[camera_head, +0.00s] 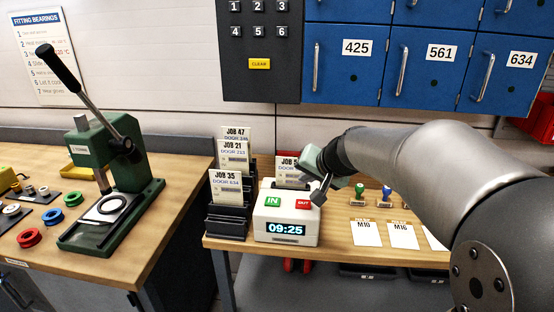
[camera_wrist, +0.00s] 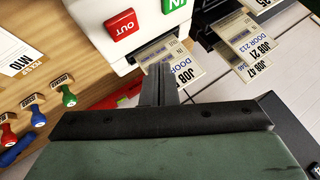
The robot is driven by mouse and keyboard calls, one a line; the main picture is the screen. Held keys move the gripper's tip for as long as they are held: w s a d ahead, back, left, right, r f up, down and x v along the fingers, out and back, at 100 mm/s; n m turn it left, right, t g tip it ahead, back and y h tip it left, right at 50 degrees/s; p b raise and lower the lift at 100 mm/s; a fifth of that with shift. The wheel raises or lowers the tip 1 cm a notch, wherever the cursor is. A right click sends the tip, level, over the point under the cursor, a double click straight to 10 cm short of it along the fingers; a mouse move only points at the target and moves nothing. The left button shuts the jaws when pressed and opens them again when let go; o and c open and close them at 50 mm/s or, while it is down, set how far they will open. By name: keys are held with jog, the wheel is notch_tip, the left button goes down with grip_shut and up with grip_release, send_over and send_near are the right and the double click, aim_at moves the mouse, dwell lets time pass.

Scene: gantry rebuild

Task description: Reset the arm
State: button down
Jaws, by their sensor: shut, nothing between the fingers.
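My gripper (camera_head: 320,200) is just right of the white time clock (camera_head: 287,236), close to its red OUT button (camera_head: 303,204). The clock display reads 09:25, and its green IN button (camera_head: 272,201) is at left. The same card (camera_head: 288,172) shows behind the clock in the head view. Nothing shows between the fingers. My arm reaches in from the right.
A black rack (camera_head: 226,222) with job cards stands left of the clock. Stamps (camera_head: 386,194) and white cards (camera_head: 403,236) lie to the right. A green press (camera_head: 105,180) stands on the left bench. Blue lockers (camera_head: 400,60) and a keypad (camera_head: 260,45) are on the wall.

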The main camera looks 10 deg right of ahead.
jog(key=s+f+n+g+h, duration=0.1)
jog(key=s+f, duration=0.3)
jog(key=s, duration=0.5)
jog(key=s+f+n+g+h, duration=0.1)
jog(key=s+f+g, duration=0.3)
jog(key=s, duration=0.6)
jog(key=s+a+f+n+g+h, duration=0.1)
jog(key=s+f+n+g, duration=0.2)
jog(key=s, duration=0.7)
notch_tip(320, 180, down, 3)
jog(key=shift+r, duration=0.1)
